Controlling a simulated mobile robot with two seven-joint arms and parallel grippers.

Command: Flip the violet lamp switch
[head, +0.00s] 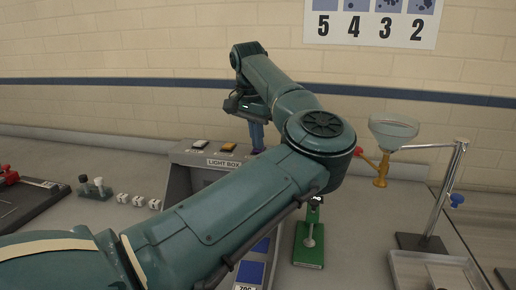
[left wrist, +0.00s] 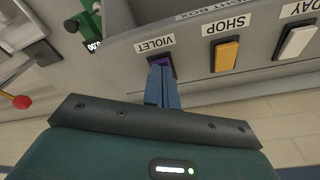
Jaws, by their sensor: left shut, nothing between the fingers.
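The grey light box (head: 184,158) stands on the bench against the wall in the head view. The violet switch (left wrist: 166,64) shows in the left wrist view beside its VIOLET label, partly covered by my fingers. My left gripper (left wrist: 162,84) is shut and empty, its blue fingertips at the violet switch; I cannot tell whether they touch it. My right gripper is not in view.
An orange SHOP switch (left wrist: 227,54) and a white switch (left wrist: 297,41) sit beside the violet one. A glass funnel on a stand (head: 393,131) is at the right. A green device (head: 309,245) and small white cubes (head: 138,201) are on the bench.

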